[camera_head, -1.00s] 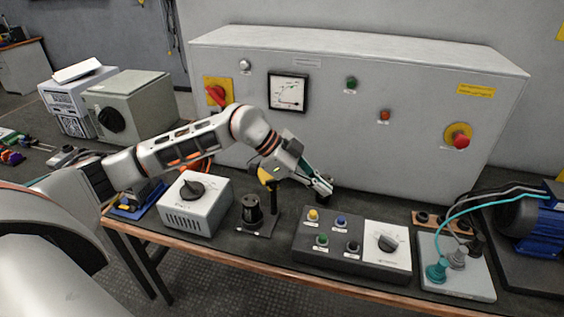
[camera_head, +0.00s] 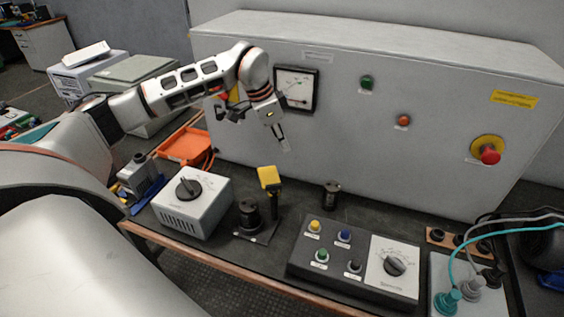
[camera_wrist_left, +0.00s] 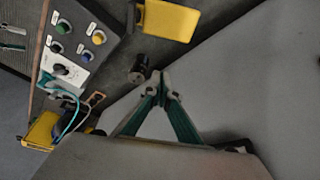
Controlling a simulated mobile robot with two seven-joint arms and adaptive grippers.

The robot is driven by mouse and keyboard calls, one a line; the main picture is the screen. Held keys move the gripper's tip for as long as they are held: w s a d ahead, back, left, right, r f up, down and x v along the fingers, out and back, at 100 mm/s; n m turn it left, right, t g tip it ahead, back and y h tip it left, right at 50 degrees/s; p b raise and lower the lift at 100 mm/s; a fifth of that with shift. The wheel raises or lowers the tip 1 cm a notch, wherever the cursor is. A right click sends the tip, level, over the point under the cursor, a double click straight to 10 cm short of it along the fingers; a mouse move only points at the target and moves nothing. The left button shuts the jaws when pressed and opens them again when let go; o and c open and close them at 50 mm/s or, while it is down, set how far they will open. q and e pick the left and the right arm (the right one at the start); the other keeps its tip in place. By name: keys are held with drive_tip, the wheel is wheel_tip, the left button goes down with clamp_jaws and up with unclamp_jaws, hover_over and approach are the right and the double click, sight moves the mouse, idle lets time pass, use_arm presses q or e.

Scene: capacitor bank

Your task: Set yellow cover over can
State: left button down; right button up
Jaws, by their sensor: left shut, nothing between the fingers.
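The yellow cover (camera_head: 269,178) sits tilted at the top of a dark post, beside a black cylinder (camera_head: 250,214) on the same base plate. A smaller black can (camera_head: 331,195) stands alone on the bench behind the button box. I cannot tell which of these is the task's can. My left gripper (camera_head: 286,147) is shut and empty, above and behind the cover, pointing down. In the left wrist view its fingertips (camera_wrist_left: 160,80) meet, the small can (camera_wrist_left: 140,68) shows beyond them, and the cover (camera_wrist_left: 170,20) is at the top. My right gripper is not in view.
A grey knob box (camera_head: 193,205) is left of the post; the button box (camera_head: 354,258) is to the right. The large grey cabinet (camera_head: 430,120) walls off the back. An orange tray (camera_head: 184,146) lies at left. Cables and plugs crowd the right end.

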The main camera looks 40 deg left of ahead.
sight(270, 176)
use_arm(q)
drive_tip(key=x, duration=1)
drive_tip(key=s+a+p, duration=0.1)
drive_tip(key=s+a, duration=0.1)
drive_tip(key=s, duration=0.1)
drive_tip(key=shift+a+r, duration=0.1)
drive_tip(key=shift+a, duration=0.2)
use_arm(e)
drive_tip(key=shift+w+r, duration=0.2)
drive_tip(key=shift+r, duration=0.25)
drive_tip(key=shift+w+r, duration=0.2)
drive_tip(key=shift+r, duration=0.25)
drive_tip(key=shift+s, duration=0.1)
use_arm(q)
drive_tip(key=shift+a, duration=0.15)
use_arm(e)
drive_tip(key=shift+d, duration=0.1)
